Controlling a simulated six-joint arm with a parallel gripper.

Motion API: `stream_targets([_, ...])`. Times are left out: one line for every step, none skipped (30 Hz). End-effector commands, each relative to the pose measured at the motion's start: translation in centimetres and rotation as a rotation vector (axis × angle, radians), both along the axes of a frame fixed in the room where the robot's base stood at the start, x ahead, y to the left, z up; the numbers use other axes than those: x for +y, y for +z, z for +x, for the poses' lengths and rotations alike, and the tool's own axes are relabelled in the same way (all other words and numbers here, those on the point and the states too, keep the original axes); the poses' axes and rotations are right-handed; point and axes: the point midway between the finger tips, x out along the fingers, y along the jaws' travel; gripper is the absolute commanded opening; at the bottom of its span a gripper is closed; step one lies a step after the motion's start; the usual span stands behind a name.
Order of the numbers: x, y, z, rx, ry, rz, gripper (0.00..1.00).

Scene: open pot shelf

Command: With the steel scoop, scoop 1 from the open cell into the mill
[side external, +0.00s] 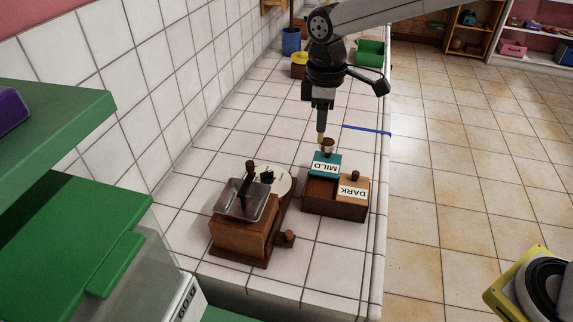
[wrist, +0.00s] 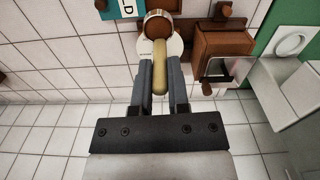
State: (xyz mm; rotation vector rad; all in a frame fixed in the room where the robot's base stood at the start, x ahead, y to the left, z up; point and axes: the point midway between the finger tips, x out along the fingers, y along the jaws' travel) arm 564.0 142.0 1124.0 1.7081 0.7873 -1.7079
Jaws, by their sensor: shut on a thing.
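My gripper (wrist: 160,75) is shut on the pale handle of the steel scoop (wrist: 158,24). The scoop's round bowl has a steel rim and looks brown inside. In the side view my gripper (side external: 322,137) points down, with the scoop (side external: 327,147) beyond the teal MILD lid (side external: 325,163). The wooden box (side external: 335,210) has this lid, a wooden DARK lid (side external: 353,189) with a knob, and an open cell (side external: 320,190) that is brown inside. The mill (side external: 240,238), a wooden body with a steel hopper (side external: 243,203), stands left of the box; it also shows in the wrist view (wrist: 222,45).
A white disc (side external: 275,181) lies between mill and box. A blue strip (side external: 366,129) crosses the counter's right edge. A green bin (side external: 369,52), yellow pot (side external: 299,60) and blue pot (side external: 291,40) stand at the back. A green cabinet (side external: 80,215) is at left.

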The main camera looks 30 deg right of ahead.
Motion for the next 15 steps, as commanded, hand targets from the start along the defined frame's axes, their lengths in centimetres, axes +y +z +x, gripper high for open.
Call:
stream_targets([0.0,1.3,0.1,-0.006,0.0,0.002,0.0])
stream_targets([0.0,1.8,0.1,-0.005,0.0,0.001,0.0])
stream_targets([0.0,2.5,0.1,-0.003,0.0,0.001,0.0])
stream_targets([0.0,3.1,0.1,-0.004,0.0,0.002,0.0])
stream_targets([0.0,3.7,0.0,-0.005,0.0,0.001,0.0])
stream_targets([0.0,4.3,0.1,-0.004,0.0,0.002,0.0])
stream_targets([0.0,4.8,0.0,-0.003,0.0,0.001,0.0])
stream_targets([0.0,5.3,0.1,-0.003,0.0,0.001,0.0])
stream_targets([0.0,6.0,0.0,-0.003,0.0,0.001,0.0])
stream_targets([0.3,6.0,0.1,0.0,0.003,0.0,0.0])
stream_targets([0.6,5.9,0.3,0.0,0.006,0.0,0.0])
stream_targets([1.0,5.9,0.5,0.0,0.01,0.0,0.0])
stream_targets([1.4,5.9,0.7,0.0,0.013,0.0,0.0])
stream_targets([1.7,6.0,0.8,0.0,0.016,0.0,0.0])
stream_targets([2.1,6.0,1.0,0.001,0.019,-0.001,0.0])
